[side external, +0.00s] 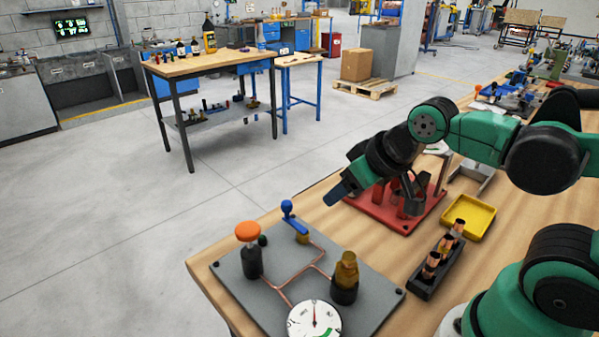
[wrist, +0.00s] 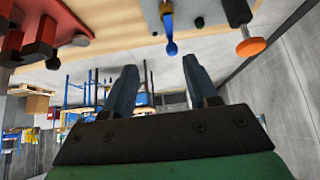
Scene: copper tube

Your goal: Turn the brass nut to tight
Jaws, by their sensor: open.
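The brass nut (side external: 346,271) sits upright on a black base on the grey panel (side external: 240,284). It is not seen in the wrist view. My gripper (side external: 338,194) is in the air beyond the panel's far edge, apart from the nut and beside the red fixture. In the wrist view its two blue fingers stand well apart with nothing between them (wrist: 157,75). A white gauge (side external: 314,321) at the panel's near edge is cut off by the frame. Its needle points about straight up.
The panel also carries an orange knob (side external: 248,232), a blue-handled valve (side external: 289,212) and bent copper tubing (side external: 295,278). A red fixture (side external: 408,213), a yellow tray (side external: 469,217) and a black rack of copper pieces (side external: 436,264) stand right of the panel on the wooden bench.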

